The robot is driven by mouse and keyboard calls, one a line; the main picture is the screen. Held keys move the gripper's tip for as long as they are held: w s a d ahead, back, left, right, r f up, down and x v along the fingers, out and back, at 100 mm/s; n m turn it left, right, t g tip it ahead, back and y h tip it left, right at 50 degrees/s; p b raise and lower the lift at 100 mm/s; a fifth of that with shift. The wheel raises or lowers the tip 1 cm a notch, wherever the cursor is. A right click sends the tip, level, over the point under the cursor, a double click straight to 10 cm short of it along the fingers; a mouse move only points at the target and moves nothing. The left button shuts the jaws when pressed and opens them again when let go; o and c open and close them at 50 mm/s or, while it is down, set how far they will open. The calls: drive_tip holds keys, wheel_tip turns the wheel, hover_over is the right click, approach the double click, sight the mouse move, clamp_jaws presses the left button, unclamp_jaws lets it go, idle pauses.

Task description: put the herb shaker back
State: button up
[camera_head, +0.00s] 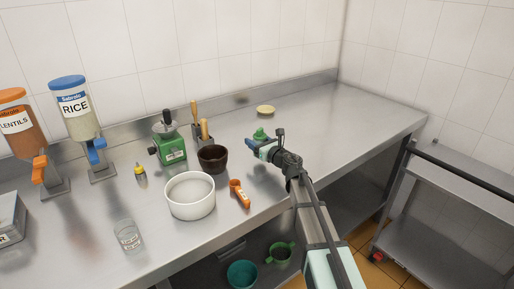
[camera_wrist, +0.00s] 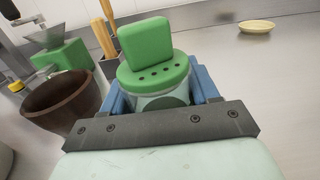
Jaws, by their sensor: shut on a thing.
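The herb shaker (camera_wrist: 158,75) has a green lid with small holes, a raised green flap and a clear body. It is upright between the blue fingers of my gripper (camera_wrist: 165,92), which is shut on it. In the head view the shaker's green top (camera_head: 260,134) shows at the end of my gripper (camera_head: 262,147), over the steel counter to the right of the brown bowl. The lower part of the shaker is hidden behind my gripper, so I cannot tell whether its base touches the counter.
On the counter (camera_head: 330,130) are a brown bowl (camera_head: 213,158), a green grinder (camera_head: 170,145), a utensil holder (camera_head: 203,137), a white pot (camera_head: 190,196), an orange scoop (camera_head: 239,194) and a glass jar (camera_head: 128,236). A small yellow dish (camera_head: 265,110) lies near the wall. The counter's right part is clear.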

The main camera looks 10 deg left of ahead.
drive_tip(key=shift+f, duration=1.3)
drive_tip(key=shift+f, duration=0.15)
drive_tip(key=o, duration=1.2)
drive_tip(key=shift+c, duration=0.2)
drive_tip(key=shift+s+d, duration=0.2)
drive_tip(key=v, duration=1.1)
drive_tip(key=shift+s+d, duration=0.15)
